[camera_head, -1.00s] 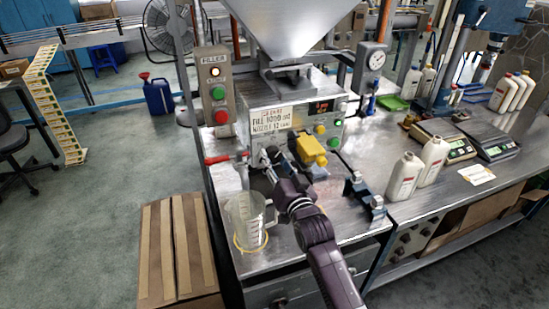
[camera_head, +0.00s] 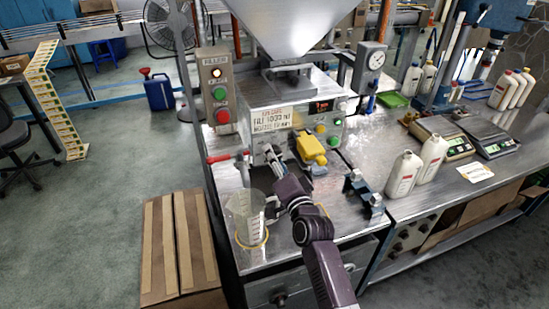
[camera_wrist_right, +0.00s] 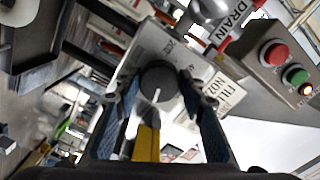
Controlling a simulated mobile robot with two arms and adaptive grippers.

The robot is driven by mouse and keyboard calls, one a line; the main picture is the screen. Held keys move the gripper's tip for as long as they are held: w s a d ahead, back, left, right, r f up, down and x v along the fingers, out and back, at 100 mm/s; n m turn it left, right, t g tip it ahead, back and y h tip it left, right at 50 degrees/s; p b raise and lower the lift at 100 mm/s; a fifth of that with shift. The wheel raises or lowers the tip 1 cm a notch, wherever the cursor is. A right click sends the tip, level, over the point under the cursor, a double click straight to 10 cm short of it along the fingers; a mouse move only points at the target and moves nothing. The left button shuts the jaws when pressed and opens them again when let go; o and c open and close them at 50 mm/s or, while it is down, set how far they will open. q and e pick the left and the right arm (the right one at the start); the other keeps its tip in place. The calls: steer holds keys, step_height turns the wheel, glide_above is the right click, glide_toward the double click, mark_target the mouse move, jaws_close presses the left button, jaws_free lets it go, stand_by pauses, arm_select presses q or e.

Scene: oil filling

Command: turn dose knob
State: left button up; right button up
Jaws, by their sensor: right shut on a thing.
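The dose knob (camera_wrist_right: 158,82) is a round dark grey knob with a white pointer line, on the filler's metal front panel in the right wrist view. My right gripper (camera_wrist_right: 158,88) has its two blue-padded fingers on opposite sides of the knob and is shut on it. In the head view my right gripper (camera_head: 274,157) is at the filler front, below the paper label, and hides the knob there. The filler (camera_head: 262,98) stands under a large steel hopper. My left gripper is not in view.
A yellow block-shaped part (camera_head: 312,149) sits right beside my gripper. A clear measuring jug (camera_head: 247,215) stands on the steel bench below, near my wrist. A red-handled lever (camera_head: 222,158) is to the left. White bottles (camera_head: 403,175) stand on the right.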

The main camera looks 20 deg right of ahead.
stand_by(0.4)
steer(key=o, duration=1.2)
steer(key=shift+c, duration=0.2)
steer(key=shift+s, duration=0.1)
steer(key=s, duration=1.1)
steer(key=shift+s+d, duration=0.2)
steer(key=shift+s, duration=0.2)
steer(key=shift+f, duration=0.1)
